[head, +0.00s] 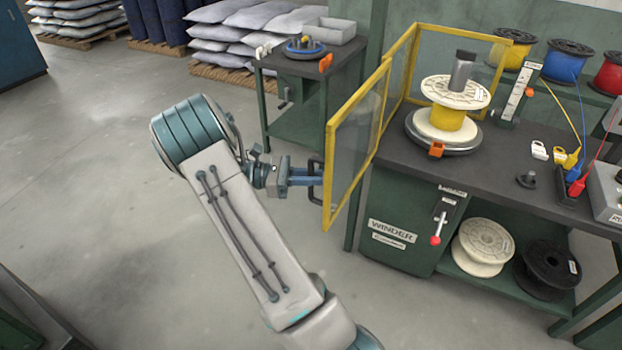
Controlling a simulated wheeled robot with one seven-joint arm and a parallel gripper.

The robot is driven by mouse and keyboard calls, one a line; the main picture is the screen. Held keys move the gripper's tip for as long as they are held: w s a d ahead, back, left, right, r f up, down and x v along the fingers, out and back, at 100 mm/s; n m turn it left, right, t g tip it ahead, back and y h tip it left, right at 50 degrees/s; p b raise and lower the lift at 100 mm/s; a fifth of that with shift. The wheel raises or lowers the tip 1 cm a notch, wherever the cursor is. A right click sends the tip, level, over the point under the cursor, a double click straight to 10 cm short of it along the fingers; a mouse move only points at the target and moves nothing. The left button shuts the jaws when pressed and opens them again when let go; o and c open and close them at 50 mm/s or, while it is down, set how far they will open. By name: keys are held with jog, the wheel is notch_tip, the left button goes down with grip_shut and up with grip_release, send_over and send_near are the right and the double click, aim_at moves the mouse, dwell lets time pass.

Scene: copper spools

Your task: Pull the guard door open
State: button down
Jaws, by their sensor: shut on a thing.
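The guard door (358,140) is a clear panel in a yellow frame. It stands swung out from the yellow-framed guard (462,36) on the winder bench, its near end reaching past the bench's left edge. A dark handle (315,181) sits on the door's outer left side. My gripper (311,179) is shut on this handle, reaching it from the left. The fingertips are small and partly hidden against the handle. Inside the guard, a spool with yellow winding (447,119) stands upright on a round grey base.
The bench top (400,160) holds a lever gauge (517,95), clips and colored spools behind. A red-knobbed switch (437,232) is on the bench front. A smaller green table (300,130) stands behind the door. Open floor (110,180) lies to the left.

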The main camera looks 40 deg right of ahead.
jog(key=c, duration=1.5)
grip_release()
jog(key=shift+w, duration=0.1)
jog(key=b+v, duration=0.1)
jog(key=v, duration=1.3)
jog(key=shift+r, duration=0.1)
jog(key=s+a+r+m+t+y+p, duration=0.1)
jog(key=s+a+r+m+t+y, duration=0.2)
jog(key=s, duration=0.5)
jog(key=s+a+r+m+t+y+p, duration=0.1)
jog(key=s+a+r+m+t+y, duration=0.3)
jog(key=s+t+y, duration=0.2)
jog(key=s+a+r+m+t+y+p, duration=0.2)
jog(key=s+a+r+m+t+y, duration=0.1)
jog(key=s, duration=0.6)
jog(key=shift+s+a+r+t+y, duration=0.15)
jog(key=shift+a+r+t+y, duration=0.1)
jog(key=shift+a+t+y, duration=0.25)
jog(key=shift+s+a+r+t+y, duration=0.15)
jog(key=shift+a+r+t+y, duration=0.15)
jog(key=shift+t+y, duration=0.25)
